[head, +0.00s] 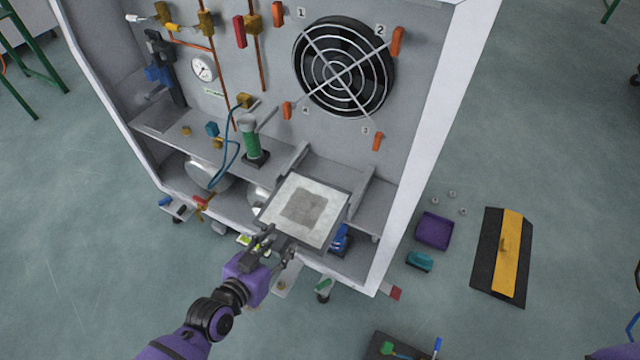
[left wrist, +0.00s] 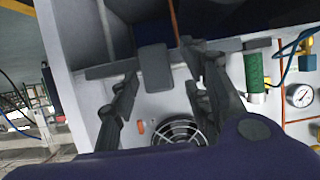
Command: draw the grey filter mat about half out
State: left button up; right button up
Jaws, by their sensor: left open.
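The grey filter mat (head: 303,207) shows in the head view as a pale square with a darker grey patch in its middle. It lies at the front of the cabinet's lower shelf, between two upright fins. My left gripper (head: 274,244) is open at the mat's front left edge, in front of the cabinet. In the left wrist view its two fingers (left wrist: 160,72) stand apart on either side of a grey tab (left wrist: 154,68) on a dark bar. I cannot tell whether the fingers touch it. My right gripper is not in view.
The cabinet holds a fan (head: 343,66) with orange clips around it, a green cylinder (head: 251,139) and a gauge (head: 203,68). A purple tray (head: 434,231), a teal block (head: 420,261) and a black-and-yellow panel (head: 502,257) lie on the floor at right.

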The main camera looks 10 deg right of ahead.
pick_arm(q)
jog(key=v, duration=1.1)
jog(key=s+a+f+n+g+y, duration=0.1)
jog(key=s+a+f+n+y, duration=0.15)
jog(key=s, duration=0.75)
jog(key=s+a+f+n+g+y, duration=0.2)
jog(key=s+a+f+y, duration=0.15)
jog(key=s, duration=0.75)
jog(key=s+a+f+n+g+y, duration=0.15)
jog(key=s+a+f, duration=0.25)
jog(key=s, duration=0.6)
jog(key=w+r+t+p, duration=0.1)
jog(key=w+r+p, duration=0.2)
jog(key=r+p, duration=0.8)
jog(key=w+r+t+p, duration=0.1)
jog(key=w+r+p, duration=0.2)
jog(key=r+p, duration=0.8)
jog(key=shift+w+d+n+p, duration=0.15)
jog(key=shift+w+n+p, duration=0.1)
jog(key=shift+n+p, duration=0.25)
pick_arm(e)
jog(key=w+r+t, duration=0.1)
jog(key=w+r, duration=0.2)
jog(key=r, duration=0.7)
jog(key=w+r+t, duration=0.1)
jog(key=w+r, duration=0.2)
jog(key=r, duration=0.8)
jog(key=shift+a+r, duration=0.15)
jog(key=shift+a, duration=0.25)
